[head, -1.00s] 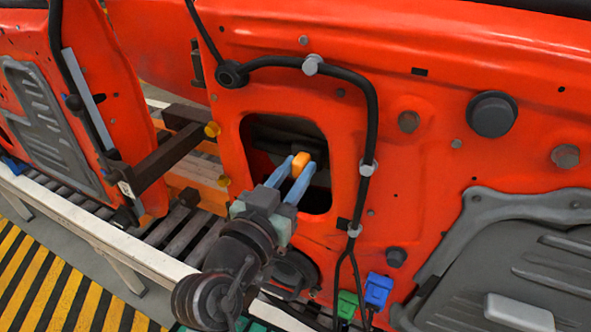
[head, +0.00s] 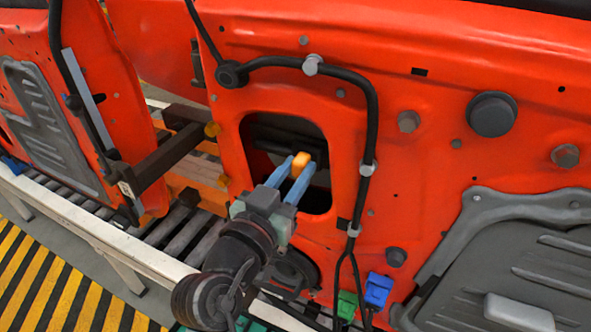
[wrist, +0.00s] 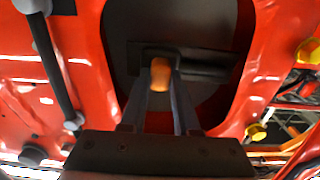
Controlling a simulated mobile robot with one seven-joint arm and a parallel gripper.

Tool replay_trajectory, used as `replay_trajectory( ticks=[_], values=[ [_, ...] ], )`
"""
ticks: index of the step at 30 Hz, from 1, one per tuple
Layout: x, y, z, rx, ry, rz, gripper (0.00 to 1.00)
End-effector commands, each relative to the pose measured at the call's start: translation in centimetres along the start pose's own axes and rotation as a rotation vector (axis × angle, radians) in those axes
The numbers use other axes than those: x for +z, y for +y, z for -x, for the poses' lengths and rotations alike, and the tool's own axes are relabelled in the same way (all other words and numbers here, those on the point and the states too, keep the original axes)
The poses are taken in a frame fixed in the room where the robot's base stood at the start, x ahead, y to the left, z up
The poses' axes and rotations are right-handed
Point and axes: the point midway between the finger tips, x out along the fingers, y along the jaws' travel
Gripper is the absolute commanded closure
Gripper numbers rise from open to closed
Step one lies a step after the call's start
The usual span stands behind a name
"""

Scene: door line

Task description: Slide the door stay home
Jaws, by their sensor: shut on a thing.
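The door stay shows as a dark bar (head: 279,143) with an orange block (head: 301,159), inside the cut-out of the red door panel. My gripper (head: 296,166) reaches into this opening with its two blue fingers, which are shut on the orange block. In the wrist view the orange block (wrist: 161,74) sits between the fingertips of my gripper (wrist: 160,85), with the dark bar (wrist: 205,70) running crosswise just behind it. The far side of the block and the bar's ends are hard to make out in the shadow.
The red door panel (head: 440,70) surrounds the opening closely. A black cable (head: 371,120) runs down just right of it. Green (head: 347,304) and blue (head: 379,290) connectors hang below. A dark bracket arm (head: 160,160) and a second door (head: 110,100) stand to the left.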

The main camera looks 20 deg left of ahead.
Motion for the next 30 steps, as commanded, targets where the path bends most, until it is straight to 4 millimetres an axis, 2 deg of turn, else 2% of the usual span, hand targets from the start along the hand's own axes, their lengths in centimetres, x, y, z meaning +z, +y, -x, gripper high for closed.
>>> replay_trajectory(
  ticks=[5, 12, 15, 25, 26, 30],
  values=[
    [0.1, -0.3, 0.0, -0.002, 0.001, 0.000, 1.00],
    [0.3, -3.8, -0.1, -0.006, 0.004, -0.002, 1.00],
    [0.2, -4.7, 0.0, -0.004, 0.003, -0.001, 1.00],
    [-0.1, -5.1, 0.1, -0.006, 0.002, -0.001, 1.00],
    [-0.1, -5.1, 0.1, -0.007, 0.002, -0.001, 0.67],
    [-0.1, -5.1, 0.1, -0.006, 0.002, -0.001, 0.42]
  ],
)
